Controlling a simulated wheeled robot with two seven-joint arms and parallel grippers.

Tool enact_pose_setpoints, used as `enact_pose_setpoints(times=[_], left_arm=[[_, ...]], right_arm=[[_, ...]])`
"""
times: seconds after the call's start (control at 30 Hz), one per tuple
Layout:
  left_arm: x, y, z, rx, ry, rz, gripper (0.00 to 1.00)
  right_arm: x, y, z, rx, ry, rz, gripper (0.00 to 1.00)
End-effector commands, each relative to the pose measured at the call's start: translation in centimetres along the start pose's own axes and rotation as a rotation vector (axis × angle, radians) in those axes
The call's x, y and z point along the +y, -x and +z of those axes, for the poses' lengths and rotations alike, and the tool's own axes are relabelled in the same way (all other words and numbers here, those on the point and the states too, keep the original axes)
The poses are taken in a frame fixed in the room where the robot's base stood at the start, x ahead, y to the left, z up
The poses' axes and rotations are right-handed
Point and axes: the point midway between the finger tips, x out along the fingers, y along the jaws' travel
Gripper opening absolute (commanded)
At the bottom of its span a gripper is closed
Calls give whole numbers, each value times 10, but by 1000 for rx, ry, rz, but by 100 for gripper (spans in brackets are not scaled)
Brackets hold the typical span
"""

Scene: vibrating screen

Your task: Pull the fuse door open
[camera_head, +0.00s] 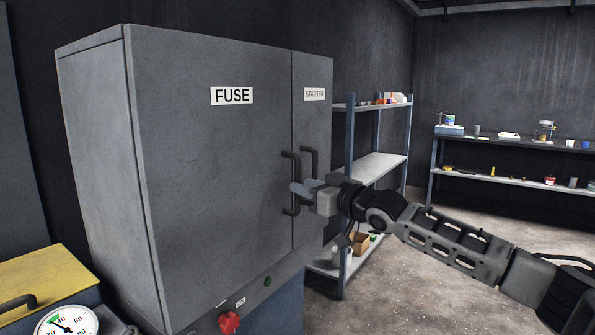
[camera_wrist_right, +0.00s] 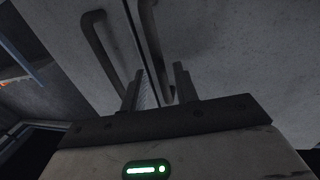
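The grey cabinet has a wide door labelled FUSE (camera_head: 205,150) and a narrow STARTER door (camera_head: 312,125) to its right. Both look shut. The fuse door's dark vertical handle (camera_head: 290,165) stands beside the seam. The starter handle (camera_head: 314,158) is just right of it. My right gripper (camera_head: 299,189) is at the lower part of the fuse handle. In the wrist view its two fingers (camera_wrist_right: 160,88) stand apart, with the fuse handle (camera_wrist_right: 153,40) running down between them. I cannot tell whether they touch it. The starter handle (camera_wrist_right: 98,45) is outside the fingers. My left gripper is out of view.
A yellow-topped box with a gauge (camera_head: 67,324) stands at the lower left. A shelf rack (camera_head: 378,165) is right of the cabinet, behind my right arm. Floor shows at the right.

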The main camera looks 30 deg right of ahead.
Motion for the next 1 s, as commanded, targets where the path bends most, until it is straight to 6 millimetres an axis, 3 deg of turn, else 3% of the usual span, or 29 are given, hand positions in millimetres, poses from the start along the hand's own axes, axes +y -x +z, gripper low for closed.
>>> enact_pose_setpoints(times=[0.23, 0.6, 0.7, 1.0], left_arm=[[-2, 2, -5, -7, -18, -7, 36], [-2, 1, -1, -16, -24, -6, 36], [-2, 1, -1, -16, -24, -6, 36], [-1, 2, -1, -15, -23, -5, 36]], right_arm=[[0, -28, -2, 2, -1, -1, 30], [0, -32, 0, 0, 1, -1, 30], [0, -32, 0, 0, 1, -1, 2], [-3, -32, 1, 1, -1, -1, 0]])
